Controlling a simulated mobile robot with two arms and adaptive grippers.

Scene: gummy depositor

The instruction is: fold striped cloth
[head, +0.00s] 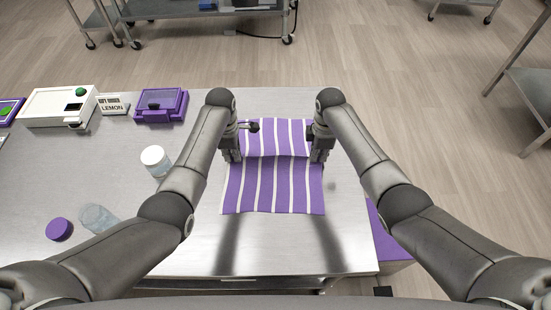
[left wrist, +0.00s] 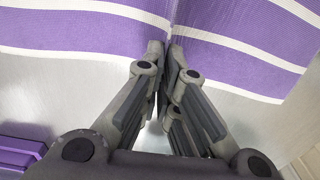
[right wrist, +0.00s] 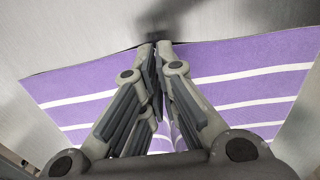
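The purple and white striped cloth (head: 273,190) lies on the steel table between my two arms. A raised crease runs across it from one gripper to the other, and the part nearer me lies fairly flat. My left gripper (head: 232,158) is at the cloth's left edge. In the left wrist view its fingertips (left wrist: 167,48) are together, with the cloth pinched up between them. My right gripper (head: 318,158) is at the right edge. In the right wrist view its fingertips (right wrist: 156,50) are together on the cloth edge (right wrist: 235,70). The cloth inside the grips is mostly hidden.
On the steel table (head: 110,165), a white-lidded jar (head: 156,160), a clear jar (head: 98,218) and a purple lid (head: 59,229) stand left of my left arm.

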